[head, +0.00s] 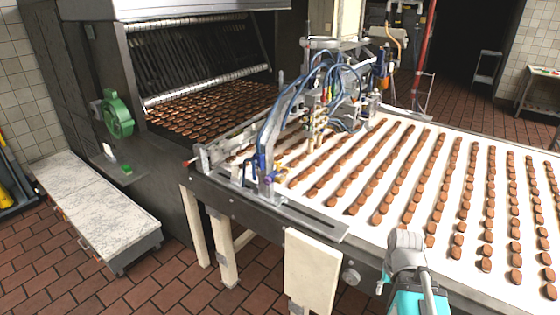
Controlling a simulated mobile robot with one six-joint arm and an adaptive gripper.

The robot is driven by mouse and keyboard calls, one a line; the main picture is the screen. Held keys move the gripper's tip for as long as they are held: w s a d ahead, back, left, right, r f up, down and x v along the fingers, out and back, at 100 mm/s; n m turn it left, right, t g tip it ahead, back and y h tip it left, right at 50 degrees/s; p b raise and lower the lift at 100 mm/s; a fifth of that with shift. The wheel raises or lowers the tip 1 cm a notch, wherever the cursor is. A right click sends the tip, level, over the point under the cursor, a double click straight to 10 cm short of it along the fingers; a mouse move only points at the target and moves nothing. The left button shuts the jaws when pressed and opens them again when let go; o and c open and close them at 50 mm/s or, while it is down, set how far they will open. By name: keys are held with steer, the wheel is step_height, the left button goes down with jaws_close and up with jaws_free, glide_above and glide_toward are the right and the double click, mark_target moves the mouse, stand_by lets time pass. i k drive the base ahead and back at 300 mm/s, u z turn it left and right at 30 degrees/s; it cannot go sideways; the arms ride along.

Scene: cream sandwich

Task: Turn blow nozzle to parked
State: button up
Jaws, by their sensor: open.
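The blow nozzle is too small to single out with certainty. A depositing head (318,100) with blue and clear hoses stands over the conveyor near the middle of the view. At its near side, an upright metal bracket (265,165) carries small blue and yellow fittings. The angle of any nozzle there cannot be made out. A grey and teal part of my arm shows at the lower right, in front of the conveyor's near edge. No gripper fingers show.
The white conveyor belt (345,222) carries rows of brown biscuits. Tiled floor (165,280) is clear at front left.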

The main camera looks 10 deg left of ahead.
mark_target(278, 163)
steer(key=z, duration=0.1)
steer(key=i, duration=1)
steer(key=u, duration=0.1)
